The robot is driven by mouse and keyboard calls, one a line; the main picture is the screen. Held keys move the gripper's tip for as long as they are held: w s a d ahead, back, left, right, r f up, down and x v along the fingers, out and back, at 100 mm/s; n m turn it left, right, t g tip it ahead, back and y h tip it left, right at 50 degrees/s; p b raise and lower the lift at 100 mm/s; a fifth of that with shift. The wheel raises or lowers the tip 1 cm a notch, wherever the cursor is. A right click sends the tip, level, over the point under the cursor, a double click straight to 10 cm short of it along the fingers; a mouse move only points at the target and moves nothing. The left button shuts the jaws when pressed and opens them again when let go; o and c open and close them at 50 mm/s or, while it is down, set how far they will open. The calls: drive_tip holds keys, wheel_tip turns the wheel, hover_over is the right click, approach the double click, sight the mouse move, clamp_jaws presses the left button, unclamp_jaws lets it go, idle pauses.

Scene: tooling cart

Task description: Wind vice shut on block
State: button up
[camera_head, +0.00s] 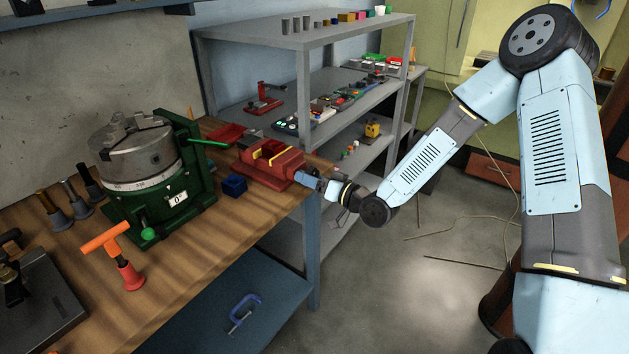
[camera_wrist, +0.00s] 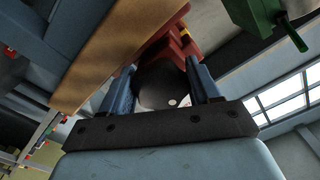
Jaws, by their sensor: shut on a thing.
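The red vice (camera_head: 282,165) stands at the right end of the wooden bench, with yellow strips at its jaws. Its red body also shows beyond my fingers in the wrist view (camera_wrist: 178,42). I cannot clearly make out the block between the jaws. My gripper (camera_head: 308,181) is at the vice's near right end, level with the bench edge. In the wrist view my two blue fingers (camera_wrist: 162,72) are shut on a dark rounded part, apparently the vice's handle (camera_wrist: 160,87). My fingers and wrist hide much of the handle in the head view.
A green-based chuck (camera_head: 140,160) stands left of the vice, with a green lever (camera_head: 208,143) reaching towards it. A small blue box (camera_head: 234,185) and a red tray (camera_head: 225,133) lie close to the vice. Grey shelves (camera_head: 300,45) rise behind.

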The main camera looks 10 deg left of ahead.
drive_tip(key=shift+s+a+m, duration=0.15)
drive_tip(key=shift+s+m, duration=0.1)
drive_tip(key=shift+m, duration=0.05)
idle(0.4)
drive_tip(key=o, duration=0.9)
drive_tip(key=shift+o, duration=0.3)
drive_tip(key=shift+w, duration=0.1)
drive_tip(key=shift+w, duration=0.1)
drive_tip(key=shift+d, duration=0.2)
drive_tip(key=shift+d, duration=0.1)
drive_tip(key=v, duration=1.3)
drive_tip(key=shift+s, duration=0.3)
